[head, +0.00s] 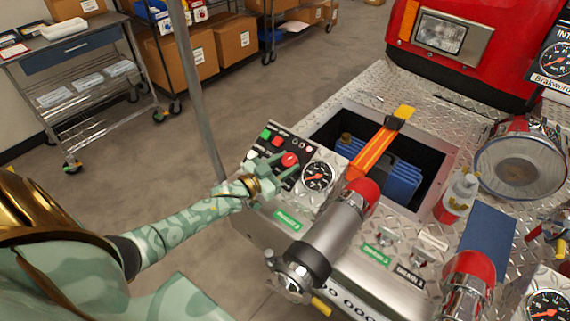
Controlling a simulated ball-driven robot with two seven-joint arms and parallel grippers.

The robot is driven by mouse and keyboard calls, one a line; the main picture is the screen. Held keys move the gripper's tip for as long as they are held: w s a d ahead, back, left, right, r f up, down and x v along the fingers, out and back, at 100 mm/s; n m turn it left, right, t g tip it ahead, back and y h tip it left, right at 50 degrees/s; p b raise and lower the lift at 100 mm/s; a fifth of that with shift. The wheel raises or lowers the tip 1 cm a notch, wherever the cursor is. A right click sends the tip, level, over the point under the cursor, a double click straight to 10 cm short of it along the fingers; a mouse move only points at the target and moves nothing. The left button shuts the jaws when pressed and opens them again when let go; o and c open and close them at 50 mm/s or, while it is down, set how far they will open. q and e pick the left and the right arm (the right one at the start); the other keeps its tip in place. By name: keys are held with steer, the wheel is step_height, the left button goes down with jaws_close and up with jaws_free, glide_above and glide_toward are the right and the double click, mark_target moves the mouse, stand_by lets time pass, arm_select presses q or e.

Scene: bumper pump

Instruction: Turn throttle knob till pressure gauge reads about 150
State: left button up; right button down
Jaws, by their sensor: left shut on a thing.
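The control panel (311,150) is on the bumper's left end. It carries a green button (266,134), a red button (277,141) and a red knob (290,159), which I take to be the throttle knob. My left gripper (279,168) reaches in from the left and is shut on the red knob, whose top shows between the fingers. The pressure gauge (317,177) is just right of the gripper. It has a dark face with a red needle, and its numbers are too small to read. My right gripper is not in view.
A silver nozzle with a red end (338,226) juts forward just right of the gauge. An open bin (440,145) behind holds a blue object and an orange strap. A second gauge (549,306) is at lower right. A grey pole (196,90) rises left of the panel.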

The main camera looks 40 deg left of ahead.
arm_select(q)
steer(key=o, duration=1)
steer(key=p+v, duration=0.2)
steer(key=v, duration=1.4)
steer(key=shift+s+p, duration=0.2)
steer(key=shift+p, duration=0.1)
